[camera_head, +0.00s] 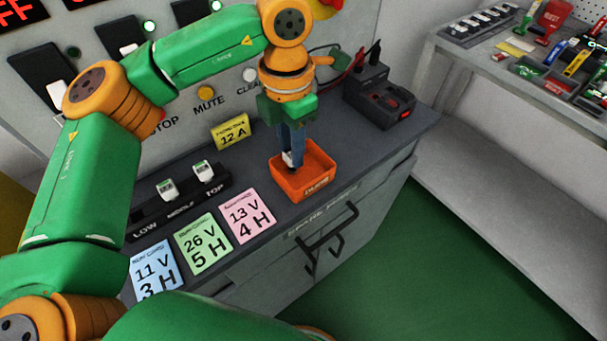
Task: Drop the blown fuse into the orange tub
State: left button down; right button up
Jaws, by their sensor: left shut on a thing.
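The orange tub (318,186) stands on the dark bench top near its front edge. My left gripper (290,155) comes down from above and points into the tub. It is shut on a small pale fuse (287,158), which shows between the fingertips at the level of the tub's rim. The gripper hides part of the fuse, and I cannot tell whether it touches the tub floor. My right gripper is out of view.
A yellow card (231,132) stands behind. A black device (380,98) with cables sits to the right. A grey shelf bench (500,150) is at far right.

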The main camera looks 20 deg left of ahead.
pick_arm(q)
jog(key=shift+s+r, duration=0.1)
jog(key=c, duration=0.5)
grip_release()
jog(key=shift+c, duration=0.2)
notch_tip(320, 180, up, 7)
jog(key=shift+r, duration=0.1)
